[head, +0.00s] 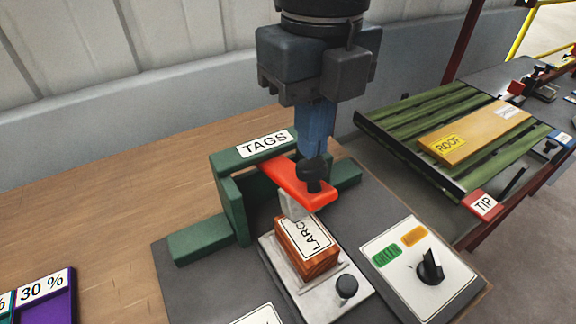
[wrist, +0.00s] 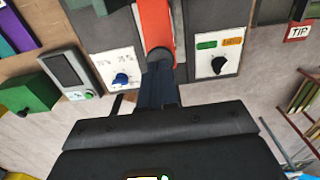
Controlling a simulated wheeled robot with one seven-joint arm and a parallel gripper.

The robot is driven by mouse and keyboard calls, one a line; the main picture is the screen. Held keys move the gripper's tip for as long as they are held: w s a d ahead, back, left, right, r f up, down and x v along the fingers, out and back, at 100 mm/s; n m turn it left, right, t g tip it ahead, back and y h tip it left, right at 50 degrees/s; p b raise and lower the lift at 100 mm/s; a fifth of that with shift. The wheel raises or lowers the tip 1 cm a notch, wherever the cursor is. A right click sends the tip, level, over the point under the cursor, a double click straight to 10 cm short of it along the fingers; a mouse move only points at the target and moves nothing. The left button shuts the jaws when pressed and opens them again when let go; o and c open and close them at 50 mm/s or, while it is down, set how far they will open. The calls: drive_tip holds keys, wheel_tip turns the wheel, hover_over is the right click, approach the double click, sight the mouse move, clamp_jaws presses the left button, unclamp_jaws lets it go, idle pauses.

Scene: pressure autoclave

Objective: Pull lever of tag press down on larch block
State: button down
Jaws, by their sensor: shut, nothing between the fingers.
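The tag press has a green frame (head: 235,212) marked TAGS and a red-orange lever (head: 290,180) with a black knob (head: 313,176) at its front end. A pale stamp head (head: 291,206) hangs under the lever, right above the larch block (head: 310,262); I cannot tell if they touch. The brown block carries a white label and sits on a light metal plate. My gripper (head: 316,152) points down, shut and empty, its blue fingers at the knob; contact is unclear. In the wrist view, the lever (wrist: 155,22) runs up from the fingertips (wrist: 160,72), covering the block.
A dial panel (head: 400,280) with a black knob stands right of the block, and a small black knob (head: 347,286) is on the plate. A green slatted rack (head: 400,125) holds a ROOF board (head: 470,140). A purple bin (head: 55,300) is at lower left. Bare wood lies left of the press.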

sight(310, 174)
drive_tip(key=shift+f, duration=0.15)
idle(0.3)
drive_tip(key=shift+f+b, duration=3.05)
drive_tip(key=shift+b, duration=0.2)
drive_tip(key=shift+r+p, duration=1.8)
drive_tip(key=shift+r, duration=2.85)
